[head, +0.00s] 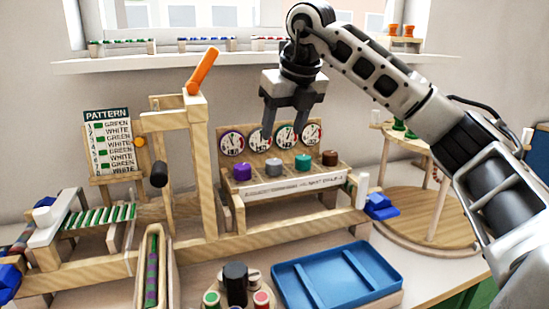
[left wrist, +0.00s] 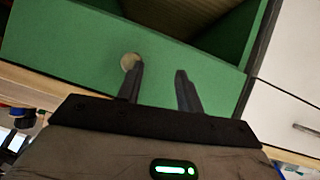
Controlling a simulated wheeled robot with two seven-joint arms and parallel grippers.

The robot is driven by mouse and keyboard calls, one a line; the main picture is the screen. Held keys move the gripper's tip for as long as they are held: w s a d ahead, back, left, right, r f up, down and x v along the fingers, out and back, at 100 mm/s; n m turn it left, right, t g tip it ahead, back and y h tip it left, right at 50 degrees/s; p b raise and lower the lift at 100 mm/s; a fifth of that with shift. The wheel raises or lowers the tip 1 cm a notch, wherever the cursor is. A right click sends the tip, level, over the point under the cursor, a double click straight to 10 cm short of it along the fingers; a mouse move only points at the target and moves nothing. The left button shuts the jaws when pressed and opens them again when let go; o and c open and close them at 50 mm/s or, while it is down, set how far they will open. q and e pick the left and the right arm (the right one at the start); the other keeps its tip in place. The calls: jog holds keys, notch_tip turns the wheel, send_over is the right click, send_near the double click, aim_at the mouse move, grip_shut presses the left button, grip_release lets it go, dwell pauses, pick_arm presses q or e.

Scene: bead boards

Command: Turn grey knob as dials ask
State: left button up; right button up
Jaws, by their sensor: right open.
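The grey knob (head: 274,169) stands on the wooden ledge of the dial stand, between a purple knob (head: 242,173) and a teal knob (head: 303,164). A brown knob (head: 330,158) is at the right end. Behind them, several round dials sit in a row, including the left dial (head: 231,143) and the right dial (head: 311,133); their marks are too small to read. My right gripper (head: 285,134) is open and empty, pointing down above the knobs and partly covering the middle dials. My left gripper (left wrist: 158,78) is open and empty in the left wrist view, by a green panel.
A blue tray (head: 333,283) lies in front of the dial stand. A wooden frame with an orange lever (head: 203,70) stands to the left, beside the pattern board (head: 108,140). A round wooden stand (head: 425,232) is at the right. A shelf (head: 160,62) runs behind.

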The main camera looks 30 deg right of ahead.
aim_at(274, 161)
jog(key=x, duration=0.8)
jog(key=shift+w+f, duration=0.2)
jog(key=shift+f, duration=0.15)
jog(key=c, duration=1)
